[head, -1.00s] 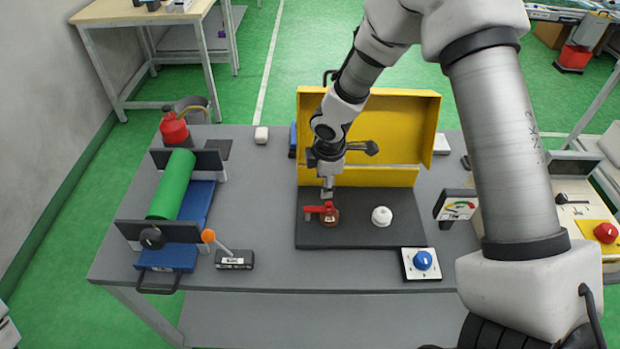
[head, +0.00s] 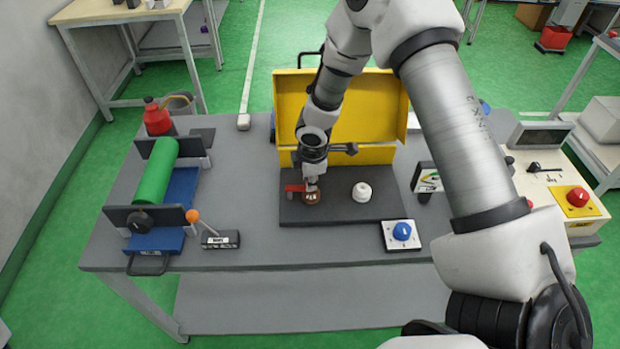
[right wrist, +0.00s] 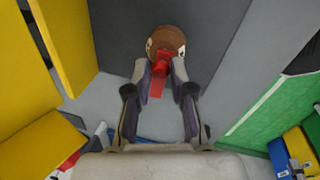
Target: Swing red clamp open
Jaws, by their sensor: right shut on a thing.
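The red clamp (head: 294,188) is a small red bar over a round brown piece (head: 312,197) on the dark mat of the yellow case. My right gripper (head: 311,182) reaches down from above to the clamp's right end. In the right wrist view the fingers of the right gripper (right wrist: 160,72) are closed about the red clamp (right wrist: 156,86), beside the brown round piece (right wrist: 166,42). The fingers hide part of the clamp. My left gripper is not in view.
A white knob (head: 361,191) stands right of the clamp on the dark mat (head: 335,212). The yellow case lid (head: 370,110) rises behind. A blue dial (head: 402,231) is at front right. A green roller (head: 155,172) and an orange-tipped lever (head: 193,216) are at left.

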